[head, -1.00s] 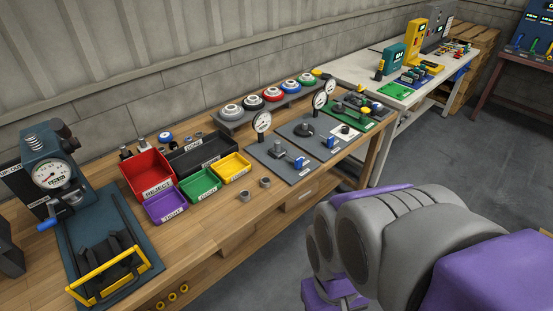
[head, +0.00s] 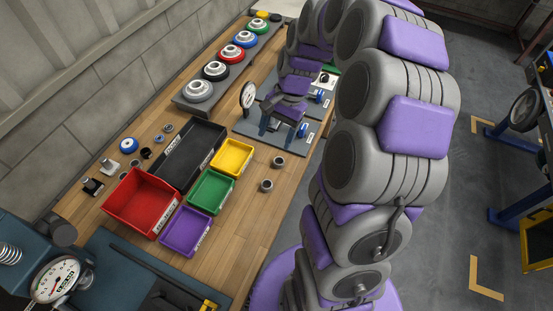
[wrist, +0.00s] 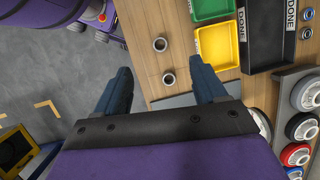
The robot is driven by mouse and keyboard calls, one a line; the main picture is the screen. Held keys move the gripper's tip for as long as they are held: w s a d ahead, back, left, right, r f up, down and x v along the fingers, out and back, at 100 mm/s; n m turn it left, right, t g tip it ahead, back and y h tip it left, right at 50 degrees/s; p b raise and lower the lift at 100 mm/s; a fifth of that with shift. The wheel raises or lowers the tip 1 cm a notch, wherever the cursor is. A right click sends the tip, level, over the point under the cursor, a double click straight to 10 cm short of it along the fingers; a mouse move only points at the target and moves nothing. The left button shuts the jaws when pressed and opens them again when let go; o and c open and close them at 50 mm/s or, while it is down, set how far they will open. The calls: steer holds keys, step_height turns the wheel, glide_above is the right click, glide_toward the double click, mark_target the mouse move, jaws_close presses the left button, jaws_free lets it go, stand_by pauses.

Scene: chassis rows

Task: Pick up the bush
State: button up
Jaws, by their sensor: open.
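Two small grey ring-shaped parts, which look like bushes, stand on the wooden bench right of the yellow and green trays: one (head: 278,161) farther and one (head: 266,185) nearer. I cannot tell which one is meant. Both show in the wrist view, one (wrist: 168,78) between the lines of my fingers and one (wrist: 160,44) beyond the tips. My gripper (head: 284,128) is open and empty, above the grey plates just beyond the rings. In the wrist view my two dark fingers (wrist: 161,66) are spread wide and touch neither ring.
Red (head: 141,202), purple (head: 186,231), green (head: 211,192), yellow (head: 232,157) and black (head: 189,153) trays crowd the bench left of the rings. A dial gauge (head: 248,95) stands beside my gripper. Small rings and a blue part (head: 129,145) lie behind the trays.

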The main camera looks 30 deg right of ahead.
steer(key=w+d+f+m+t+y+p, duration=0.1)
steer(key=w+d+f+m, duration=0.2)
steer(key=d, duration=0.2)
steer(key=w+d+f+m+p, duration=0.1)
steer(key=w+d+f+m, duration=0.1)
steer(key=d+f+m, duration=0.3)
steer(key=n+b, duration=0.1)
steer(key=b, duration=0.1)
glide_above(280, 158)
steer(key=s, duration=0.2)
steer(key=f, duration=0.7)
steer(key=d+f, duration=0.1)
steer(key=f, duration=0.3)
steer(key=shift+f, duration=0.15)
steer(key=f, duration=0.1)
steer(key=f+b, duration=0.1)
steer(key=f, duration=0.1)
steer(key=w+f+b, duration=0.1)
steer(key=shift+a+f, duration=0.15)
steer(key=shift+a, duration=0.15)
steer(key=shift+s+a+f, duration=0.1)
steer(key=shift+a+f, duration=0.1)
steer(key=shift+f, duration=0.05)
steer(key=shift+a+r, duration=0.1)
steer(key=shift+a, duration=0.35)
steer(key=shift+c, duration=0.3)
steer(key=shift+d, duration=0.4)
steer(key=c, duration=0.8)
steer(key=shift+a, duration=0.25)
steer(key=c, duration=0.3)
